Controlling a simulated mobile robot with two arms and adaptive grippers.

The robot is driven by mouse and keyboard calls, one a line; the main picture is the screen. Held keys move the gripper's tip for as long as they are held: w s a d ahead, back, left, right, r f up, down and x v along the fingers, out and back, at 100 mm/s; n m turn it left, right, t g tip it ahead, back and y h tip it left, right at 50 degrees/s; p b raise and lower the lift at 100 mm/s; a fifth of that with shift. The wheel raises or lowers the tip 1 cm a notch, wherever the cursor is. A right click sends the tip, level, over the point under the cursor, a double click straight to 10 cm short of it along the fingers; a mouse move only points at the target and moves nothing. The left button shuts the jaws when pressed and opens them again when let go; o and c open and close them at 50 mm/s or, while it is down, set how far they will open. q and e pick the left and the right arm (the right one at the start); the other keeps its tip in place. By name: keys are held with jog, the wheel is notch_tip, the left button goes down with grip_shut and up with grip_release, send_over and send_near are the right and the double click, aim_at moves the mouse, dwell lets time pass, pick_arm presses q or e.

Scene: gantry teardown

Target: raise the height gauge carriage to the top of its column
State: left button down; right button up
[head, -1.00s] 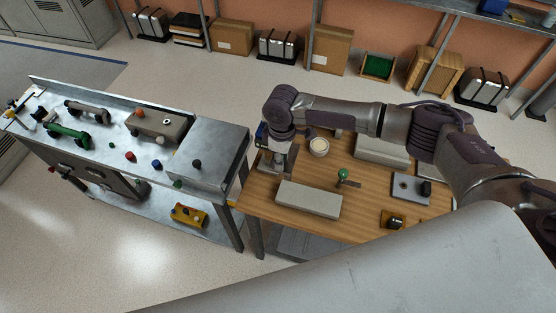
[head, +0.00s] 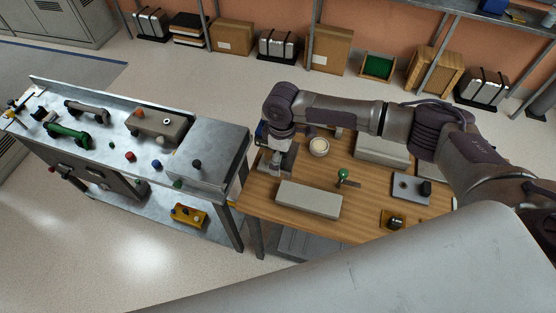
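My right arm comes in from the right, and my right gripper (head: 275,163) points down at the left end of the wooden table. The wrist and fingers cover most of what stands there. A small dark and blue part (head: 261,131) shows just behind the gripper; I cannot tell whether it belongs to the height gauge. The gauge's column and carriage cannot be made out clearly. Whether the fingers are open or shut on something is too small to tell. My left gripper is not in view.
On the wooden table (head: 262,200) are a grey block (head: 308,199), a green-knobbed part (head: 343,175), a round pale dish (head: 319,147) and a grey plate (head: 408,187). A metal bench (head: 110,131) with several handles and knobs stands left, close to the table.

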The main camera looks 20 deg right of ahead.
jog(key=shift+r, duration=3.5)
jog(key=shift+a, duration=0.1)
